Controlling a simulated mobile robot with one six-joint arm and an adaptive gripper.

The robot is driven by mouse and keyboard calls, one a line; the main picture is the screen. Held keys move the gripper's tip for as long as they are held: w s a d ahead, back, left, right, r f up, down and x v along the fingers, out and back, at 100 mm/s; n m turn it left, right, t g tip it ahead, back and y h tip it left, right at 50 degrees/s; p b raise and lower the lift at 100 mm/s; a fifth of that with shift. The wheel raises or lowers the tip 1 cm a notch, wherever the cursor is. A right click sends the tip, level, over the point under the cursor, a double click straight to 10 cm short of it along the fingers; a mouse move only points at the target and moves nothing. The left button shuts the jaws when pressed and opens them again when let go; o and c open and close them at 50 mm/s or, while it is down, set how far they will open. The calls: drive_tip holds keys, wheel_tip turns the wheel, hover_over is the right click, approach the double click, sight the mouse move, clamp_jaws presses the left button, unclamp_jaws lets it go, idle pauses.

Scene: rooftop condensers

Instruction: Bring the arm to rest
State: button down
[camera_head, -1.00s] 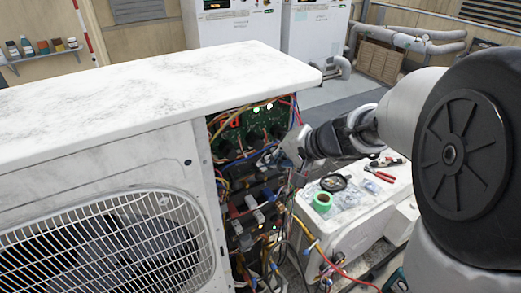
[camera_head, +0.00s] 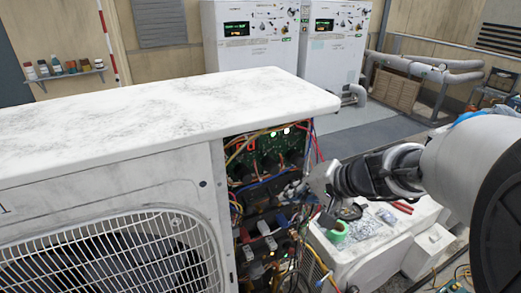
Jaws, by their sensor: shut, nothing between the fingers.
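My arm reaches in from the right edge, and my gripper (camera_head: 303,190) is at its left end. The gripper is small and partly lost against the wiring, but it looks shut and empty. It is in front of the open electrical bay (camera_head: 262,205) of the condenser unit (camera_head: 110,160). I cannot tell whether it touches the wires. The bay shows green circuit boards (camera_head: 268,147), lit lamps and many coloured wires.
Right of the bay, a low white unit (camera_head: 375,245) carries a green tape roll (camera_head: 337,232) and red-handled pliers (camera_head: 402,207). Two white cabinets (camera_head: 250,40) stand behind. Pipes (camera_head: 425,68) run at the back right. Grey floor (camera_head: 360,135) between is clear.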

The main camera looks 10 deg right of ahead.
drive_tip(key=s+a+f+n+g+h+b, duration=0.1)
drive_tip(key=s+a+f+n+g+b, duration=0.2)
drive_tip(key=s, duration=0.5)
drive_tip(key=s+a+f+n+h+b, duration=0.1)
drive_tip(key=s+a+f+n+b, duration=0.1)
drive_tip(key=s+f+b, duration=0.5)
drive_tip(key=s+d+f+n+h+b, duration=0.1)
drive_tip(key=s+d+f+h, duration=0.1)
drive_tip(key=s, duration=0.2)
drive_tip(key=s+d+f+n+h+b, duration=0.1)
drive_tip(key=s+d+h+b, duration=0.1)
drive_tip(key=s, duration=0.3)
drive_tip(key=shift+s+d+f, duration=0.25)
drive_tip(key=shift+d+f, duration=0.15)
